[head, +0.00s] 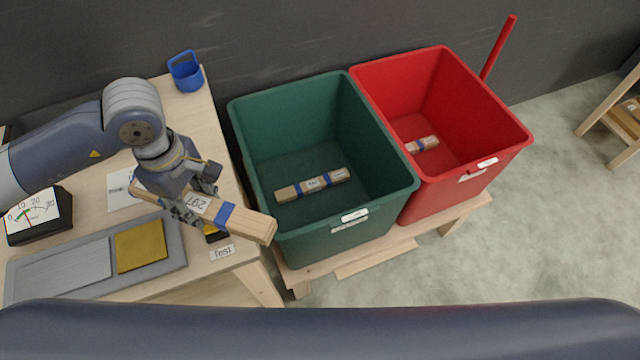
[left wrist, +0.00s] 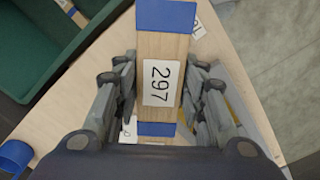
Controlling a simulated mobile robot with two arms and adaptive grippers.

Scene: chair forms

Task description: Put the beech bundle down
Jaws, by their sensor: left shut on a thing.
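The beech bundle (head: 246,221) is a pale wooden bar with blue bands and a white label reading 297. It also shows in the left wrist view (left wrist: 178,50), between the fingers. My left gripper (head: 190,206) is shut on it and holds it over the right part of the wooden table (head: 226,168), its right end reaching past the table edge towards the green bin. In the left wrist view my left gripper (left wrist: 158,92) has a finger on each side of the bundle. My right gripper is not in view.
A green bin (head: 376,226) holds a similar banded bundle (head: 335,176). A red bin (head: 462,192) beside it holds another (head: 428,143). On the table are a blue cup (head: 187,76), a dial gauge (head: 34,215) and a grey tray (head: 172,262) with a yellow plate (head: 140,246).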

